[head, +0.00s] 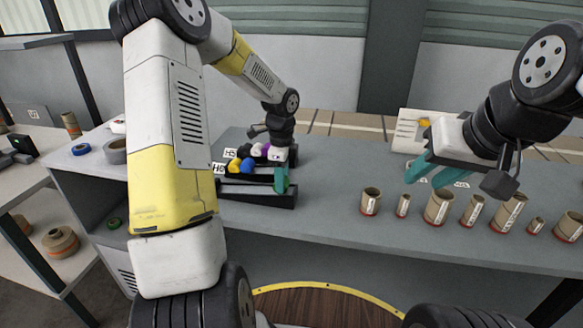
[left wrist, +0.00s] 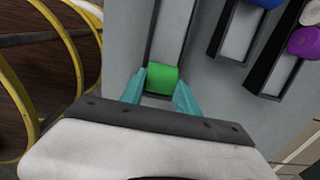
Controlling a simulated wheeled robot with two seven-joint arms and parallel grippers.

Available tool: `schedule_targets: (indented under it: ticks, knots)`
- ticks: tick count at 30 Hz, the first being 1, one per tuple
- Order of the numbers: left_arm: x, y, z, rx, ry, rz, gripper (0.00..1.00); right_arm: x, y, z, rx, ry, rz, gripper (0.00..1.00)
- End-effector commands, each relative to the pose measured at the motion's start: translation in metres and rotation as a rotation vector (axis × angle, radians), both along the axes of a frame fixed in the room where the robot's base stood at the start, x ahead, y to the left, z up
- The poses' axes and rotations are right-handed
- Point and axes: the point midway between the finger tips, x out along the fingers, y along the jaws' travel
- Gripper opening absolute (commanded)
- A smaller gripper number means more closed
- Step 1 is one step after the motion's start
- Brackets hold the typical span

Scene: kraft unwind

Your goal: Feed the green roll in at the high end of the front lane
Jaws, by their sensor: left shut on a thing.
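My left gripper (head: 281,180) is over the right end of the front lane (head: 240,196) of the black rack. In the left wrist view the green roll (left wrist: 163,78) sits between the teal fingertips of this gripper (left wrist: 160,94), which is shut on it. The roll is at the near end of the grey-floored front lane (left wrist: 174,30); whether it touches the floor I cannot tell. In the head view the fingers hide the roll. My right gripper (head: 437,174) is open and empty above the table, at the right.
Blue, yellow, white and purple rolls sit in the lanes behind; a blue roll (left wrist: 262,3) and a purple roll (left wrist: 304,41) show in the wrist view. Several brown cardboard tubes (head: 438,206) stand along the table at right. The grey table (head: 330,190) is bare between rack and tubes.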

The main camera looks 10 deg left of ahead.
Motion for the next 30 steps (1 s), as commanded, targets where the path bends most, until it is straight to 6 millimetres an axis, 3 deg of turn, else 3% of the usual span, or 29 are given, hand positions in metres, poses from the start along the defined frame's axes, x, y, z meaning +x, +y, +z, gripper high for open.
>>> schedule_targets:
  ticks: [5,6,9,15,18,30]
  knots:
    - [0.0000,-0.0001,0.0000,0.000,0.000,0.000,0.00,0.0000,0.0000,0.0000,0.000,0.000,0.000,0.36]
    - [0.0000,-0.0001,0.0000,0.000,0.000,0.000,0.45,0.0000,0.0000,0.0000,0.000,0.000,0.000,0.36]
    - [0.0000,-0.0002,0.0001,0.000,0.000,0.000,0.63,0.0000,0.0000,0.0000,0.000,0.000,0.000,0.36]
    - [0.0000,-0.0002,0.0001,0.000,0.000,-0.001,0.63,0.0000,0.0000,0.0000,0.000,0.000,0.000,0.36]
    - [0.0000,-0.0002,0.0001,0.000,0.000,0.000,0.77,0.0000,0.0000,0.0000,0.000,0.000,0.000,0.36]
    - [0.0000,-0.0002,0.0001,0.000,0.000,0.000,0.77,0.0000,0.0000,0.0000,0.000,0.000,0.000,0.36]
